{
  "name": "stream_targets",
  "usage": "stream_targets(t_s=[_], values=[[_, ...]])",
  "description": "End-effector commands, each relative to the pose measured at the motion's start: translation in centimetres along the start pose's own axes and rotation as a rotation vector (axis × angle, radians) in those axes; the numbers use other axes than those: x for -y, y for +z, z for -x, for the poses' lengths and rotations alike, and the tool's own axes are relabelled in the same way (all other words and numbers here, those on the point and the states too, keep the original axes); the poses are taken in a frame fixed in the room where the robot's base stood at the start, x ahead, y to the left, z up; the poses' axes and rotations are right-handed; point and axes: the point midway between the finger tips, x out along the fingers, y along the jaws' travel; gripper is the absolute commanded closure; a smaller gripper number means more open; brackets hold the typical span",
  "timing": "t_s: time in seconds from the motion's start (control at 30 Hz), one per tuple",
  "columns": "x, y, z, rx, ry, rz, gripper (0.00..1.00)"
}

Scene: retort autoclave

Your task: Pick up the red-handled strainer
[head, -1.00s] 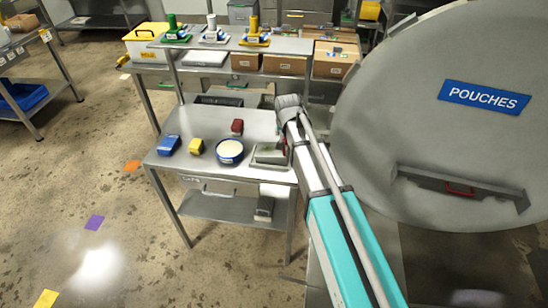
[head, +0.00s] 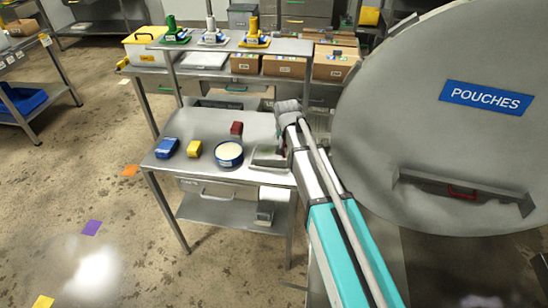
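I cannot make out a red-handled strainer in the head view. A small dark red block (head: 236,129) lies on the steel table (head: 205,122), but it does not look like a strainer. My arm reaches from the lower right towards the table's right side and ends in a grey wrist. No gripper fingers show; they are hidden behind the wrist or forearm. A grey tray (head: 268,164) sits at the table's right edge, partly covered by my arm, and its contents are unclear.
A blue block (head: 166,148), a yellow block (head: 193,150) and a blue-rimmed bowl with pale contents (head: 229,154) stand on the table. An upper shelf (head: 270,46) rises behind. The large round door marked POUCHES (head: 400,130), with a red handle, bounds the right.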

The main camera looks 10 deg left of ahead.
Motion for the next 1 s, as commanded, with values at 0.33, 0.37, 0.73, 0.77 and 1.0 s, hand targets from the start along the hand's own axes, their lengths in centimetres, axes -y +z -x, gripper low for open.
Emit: stream_targets(t_s=[0.33,0.37,0.73,0.77,1.0], values=[[-0.3,0.3,-3.1,0.000,0.000,0.000,0.46],[-0.3,0.3,-3.3,0.000,0.000,0.000,0.46],[-0.2,0.2,-4.5,0.000,0.000,0.000,0.46],[-0.2,0.2,-4.5,0.000,0.000,0.000,0.46],[-0.2,0.2,-4.4,0.000,0.000,0.000,0.46]])
